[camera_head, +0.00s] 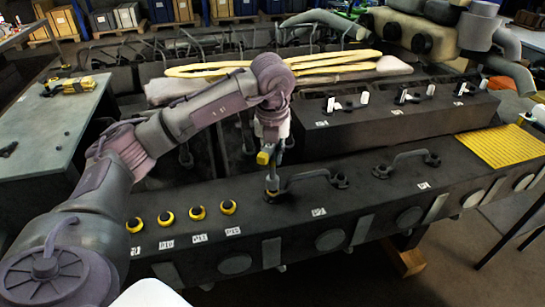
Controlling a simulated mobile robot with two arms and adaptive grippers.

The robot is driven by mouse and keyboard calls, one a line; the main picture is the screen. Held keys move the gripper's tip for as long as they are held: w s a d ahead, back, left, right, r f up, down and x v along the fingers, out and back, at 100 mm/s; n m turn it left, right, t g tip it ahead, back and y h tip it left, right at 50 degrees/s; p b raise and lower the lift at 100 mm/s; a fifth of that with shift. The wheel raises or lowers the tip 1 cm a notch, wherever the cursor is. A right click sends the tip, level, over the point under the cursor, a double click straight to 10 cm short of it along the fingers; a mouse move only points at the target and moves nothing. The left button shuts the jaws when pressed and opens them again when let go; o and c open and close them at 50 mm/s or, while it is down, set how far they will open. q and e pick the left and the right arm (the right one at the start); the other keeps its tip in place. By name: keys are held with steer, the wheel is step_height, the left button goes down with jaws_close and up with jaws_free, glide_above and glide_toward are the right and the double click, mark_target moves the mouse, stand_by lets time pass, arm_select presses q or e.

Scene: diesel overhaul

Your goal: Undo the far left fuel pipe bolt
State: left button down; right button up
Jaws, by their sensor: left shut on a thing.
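My left gripper (271,148) is shut on a yellow tool (264,157), and its fingers are mostly hidden by the wrist. The tool points down at the left end of a dark curved fuel pipe (308,175). A grey shank (272,180) runs from the tool to the bolt there. Its tip appears to be at the bolt (276,196), but contact is too small to tell. The pipe's right end has another bolted fitting (340,181). A second fuel pipe (410,156) sits farther right on the black engine block (365,195). My right gripper is not in view.
Several yellow-ringed black caps (197,213) stand on the block's left part. A yellow ribbed mat (500,146) lies at right. A raised dark housing (390,125) stands behind the pipes. A grey table (45,140) at left holds a yellow tool (78,86).

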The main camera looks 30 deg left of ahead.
arm_select(q)
steer(key=m, duration=0.3)
steer(key=shift+b, duration=0.35)
steer(key=m, duration=0.4)
steer(key=shift+h+b, duration=0.35)
steer(key=shift+h, duration=0.05)
steer(key=m, duration=0.6)
steer(key=shift+d+m+h+b, duration=0.1)
steer(key=shift+m+h+b, duration=0.2)
steer(key=m, duration=0.5)
steer(key=shift+m+g, duration=0.3)
steer(key=shift+m, duration=0.1)
steer(key=m, duration=0.6)
steer(key=shift+d+m+g+h, duration=0.1)
steer(key=shift+m+g+h, duration=0.2)
steer(key=shift+m+g, duration=0.1)
